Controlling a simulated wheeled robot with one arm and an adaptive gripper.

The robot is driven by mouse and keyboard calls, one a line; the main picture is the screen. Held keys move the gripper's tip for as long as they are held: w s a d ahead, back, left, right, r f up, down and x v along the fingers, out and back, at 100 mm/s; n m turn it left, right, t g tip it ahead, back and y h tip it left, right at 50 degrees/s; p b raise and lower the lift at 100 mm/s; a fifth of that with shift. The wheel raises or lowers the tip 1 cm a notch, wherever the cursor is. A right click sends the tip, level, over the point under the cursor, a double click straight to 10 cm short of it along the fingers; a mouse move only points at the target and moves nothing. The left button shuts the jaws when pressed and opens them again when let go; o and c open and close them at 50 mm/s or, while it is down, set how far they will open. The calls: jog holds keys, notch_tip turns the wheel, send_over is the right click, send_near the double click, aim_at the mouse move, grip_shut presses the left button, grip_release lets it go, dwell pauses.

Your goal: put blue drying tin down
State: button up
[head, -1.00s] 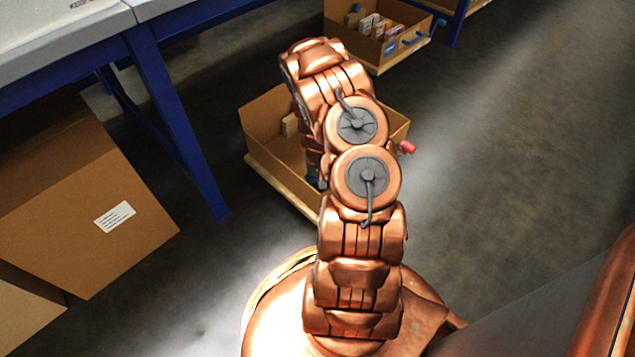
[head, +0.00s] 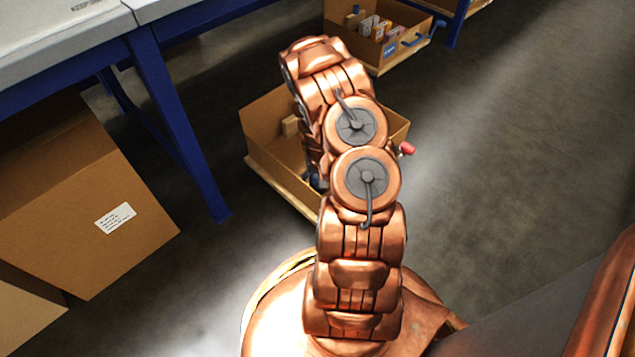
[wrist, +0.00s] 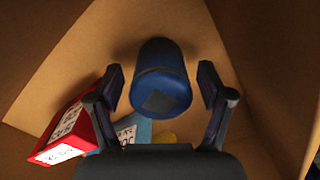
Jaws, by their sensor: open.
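The blue drying tin (wrist: 160,88) is a blue cylinder with a dark square patch on its near end. In the wrist view it lies between the two fingers of my gripper (wrist: 161,74), inside a cardboard box (wrist: 75,55). The fingers are open, with a gap on each side of the tin. In the head view my arm hides the gripper and most of the tin's surroundings; the open box (head: 272,170) shows below the arm.
By the tin are a red box with white labels (wrist: 72,132), a light blue labelled item (wrist: 134,128) and a yellow thing (wrist: 164,138). A second bin (head: 365,50) stands behind. A blue-legged table (head: 165,105) and a large carton (head: 85,205) are left. Floor on the right is clear.

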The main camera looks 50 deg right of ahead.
aim_at(317, 177)
notch_tip(317, 177, up, 11)
jog(key=p, duration=0.3)
jog(key=shift+a+r+p, duration=0.1)
jog(key=shift+r+p, duration=0.1)
jog(key=shift+p, duration=0.2)
jog(key=s+a+r+n+g+y, duration=0.1)
jog(key=s+a+r+n, duration=0.1)
jog(key=a+r, duration=0.85)
jog(key=s+a+r+n, duration=0.1)
jog(key=s+a+r, duration=0.2)
jog(key=a+r, duration=0.7)
jog(key=s+a+r+n+g, duration=0.1)
jog(key=s+a+r, duration=0.2)
jog(key=s, duration=0.3)
jog(key=s+a+r+n, duration=0.1)
jog(key=s+a+r, duration=0.3)
jog(key=s, duration=0.3)
jog(key=s+a+r+n+g+h, duration=0.1)
jog(key=s+a+r+n, duration=0.1)
jog(key=s+a+r, duration=0.2)
jog(key=shift+s+a+r+g, duration=0.2)
jog(key=shift+s+r+g, duration=0.1)
jog(key=shift+s, duration=1)
